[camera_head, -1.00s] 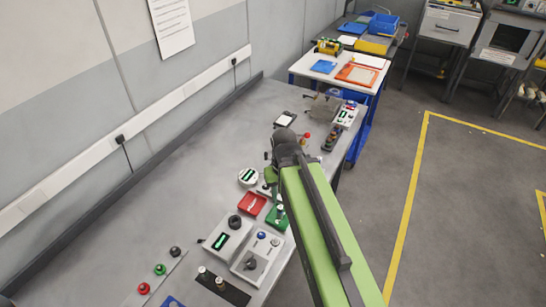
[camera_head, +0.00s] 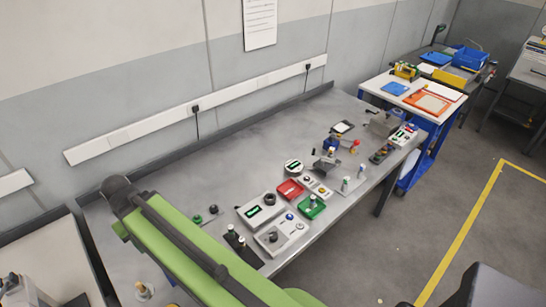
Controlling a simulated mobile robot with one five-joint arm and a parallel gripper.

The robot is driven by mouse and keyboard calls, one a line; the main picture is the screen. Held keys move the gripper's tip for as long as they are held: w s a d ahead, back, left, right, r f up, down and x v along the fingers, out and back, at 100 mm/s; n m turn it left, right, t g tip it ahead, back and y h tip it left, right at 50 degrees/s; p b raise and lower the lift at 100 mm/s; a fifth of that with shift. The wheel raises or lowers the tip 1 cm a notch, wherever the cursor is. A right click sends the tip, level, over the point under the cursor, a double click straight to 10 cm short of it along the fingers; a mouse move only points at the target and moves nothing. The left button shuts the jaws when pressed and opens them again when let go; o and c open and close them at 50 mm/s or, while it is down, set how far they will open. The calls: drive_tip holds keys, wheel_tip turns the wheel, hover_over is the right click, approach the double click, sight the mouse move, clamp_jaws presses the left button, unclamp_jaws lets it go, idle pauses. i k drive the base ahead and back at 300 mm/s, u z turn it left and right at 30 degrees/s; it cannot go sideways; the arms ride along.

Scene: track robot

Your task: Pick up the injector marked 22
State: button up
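Several small upright cylinders that could be injectors stand on the grey workbench (camera_head: 180,180). One white cylinder (camera_head: 345,184) and another white cylinder (camera_head: 361,171) stand near its front edge. One white-topped cylinder (camera_head: 312,200) stands in a green tray (camera_head: 304,211), and two stand on a dark plate by my arm. No number is legible, so I cannot tell which is marked 22. My green arm reaches over the left part of the bench. My gripper is hidden beyond the arm's end, and its fingers do not show.
A red tray (camera_head: 290,189), a grey control box (camera_head: 262,211) and another control box (camera_head: 283,234) sit mid-bench. A white cart with an orange tray (camera_head: 427,104) stands beyond. The bench's back strip is largely clear. Open floor with a yellow line (camera_head: 462,229) lies right.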

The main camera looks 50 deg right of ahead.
sight(332, 149)
drive_tip(key=z, duration=0.2)
drive_tip(key=k, duration=0.15)
drive_tip(key=u, duration=2.35)
drive_tip(key=k, duration=2.6)
drive_tip(key=z, duration=0.75)
drive_tip(key=i, duration=1)
drive_tip(key=z, duration=0.05)
